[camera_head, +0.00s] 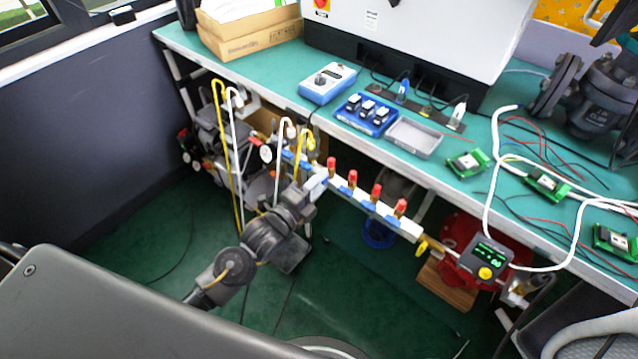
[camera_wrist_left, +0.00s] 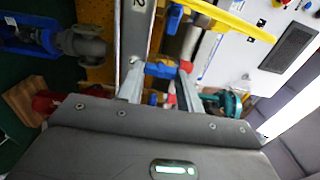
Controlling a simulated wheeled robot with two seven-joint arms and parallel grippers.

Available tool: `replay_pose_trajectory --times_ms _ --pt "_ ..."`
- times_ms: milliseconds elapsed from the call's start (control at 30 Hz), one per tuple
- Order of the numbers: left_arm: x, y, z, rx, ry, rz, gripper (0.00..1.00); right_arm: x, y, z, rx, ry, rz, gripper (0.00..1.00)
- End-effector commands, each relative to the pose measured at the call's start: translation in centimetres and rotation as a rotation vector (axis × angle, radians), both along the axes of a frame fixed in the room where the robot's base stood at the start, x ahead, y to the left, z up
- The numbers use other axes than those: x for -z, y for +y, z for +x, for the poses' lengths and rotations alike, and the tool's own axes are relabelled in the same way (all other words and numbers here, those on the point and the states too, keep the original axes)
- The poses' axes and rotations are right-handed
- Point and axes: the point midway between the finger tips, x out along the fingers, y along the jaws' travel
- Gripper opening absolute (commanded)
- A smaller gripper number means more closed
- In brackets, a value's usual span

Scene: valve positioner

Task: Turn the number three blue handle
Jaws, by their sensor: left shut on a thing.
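A pale manifold bar (camera_head: 408,227) runs along the front of the bench, with several red-capped valves (camera_head: 376,191) and blue handles (camera_head: 368,206). My left gripper (camera_head: 317,184) is at the bar's left-middle part, just below a red cap. In the left wrist view, my gripper (camera_wrist_left: 160,80) has its two fingers on either side of a blue handle (camera_wrist_left: 160,70) and is shut on it. A digit that looks like 2 shows on the bar (camera_wrist_left: 137,25) near the left finger. I cannot read the held handle's own number. My right gripper is not in view.
Yellow and white bent pipes (camera_head: 238,125) stand left of the gripper. A display unit (camera_head: 486,260) with a yellow knob sits at the bar's right end. The green bench (camera_head: 450,195) carries a blue tray (camera_head: 367,115), circuit boards and loose wires.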

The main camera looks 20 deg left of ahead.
Motion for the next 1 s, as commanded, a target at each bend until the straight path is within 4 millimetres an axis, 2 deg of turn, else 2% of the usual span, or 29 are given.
replay_pose_trajectory --times_ms 200,233,400,733,867,1000 --pt "0.1 -0.1 -0.1 0.004 0.002 0.002 0.14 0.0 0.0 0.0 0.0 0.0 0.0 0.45" --pt "0.1 -0.1 -0.1 0.004 0.002 0.001 0.39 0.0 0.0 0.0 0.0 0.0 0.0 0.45" --pt "0.1 -0.1 -0.1 0.003 0.002 0.001 0.58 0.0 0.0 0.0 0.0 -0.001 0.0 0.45" --pt "0.1 0.2 -0.4 0.0 0.002 0.001 0.58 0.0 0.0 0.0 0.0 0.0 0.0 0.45" --pt "0.2 0.9 -2.1 0.001 0.004 0.001 0.58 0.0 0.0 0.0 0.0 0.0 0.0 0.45" --pt "0.2 1.9 -4.9 0.002 0.005 0.002 0.58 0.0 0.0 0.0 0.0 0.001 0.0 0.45"
